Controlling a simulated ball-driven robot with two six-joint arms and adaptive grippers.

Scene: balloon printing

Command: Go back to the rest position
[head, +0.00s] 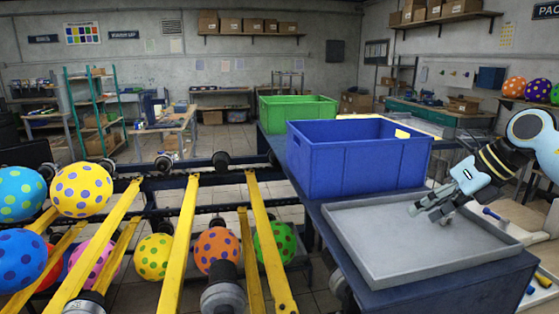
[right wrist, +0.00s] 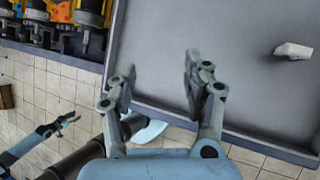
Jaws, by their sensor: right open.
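My right gripper (head: 428,208) is open and empty, over the right part of a shallow grey tray (head: 375,272) in the head view. The right wrist view shows its two fingers (right wrist: 158,78) spread apart with nothing between them. The grey tray (right wrist: 235,95) lies beyond the fingers there. A small pale block (right wrist: 293,50) shows over the tray's surface in that view. My left gripper (right wrist: 68,120) shows small at the lower left of the right wrist view, over the tiled floor. It is not in the head view, and its jaws are too small to judge.
A blue bin (head: 360,165) and a green bin (head: 300,107) stand behind the tray. A rack with yellow bars (head: 180,245) holds several dotted balloons, including a yellow one (head: 82,189), at left. Tools lie at the right edge.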

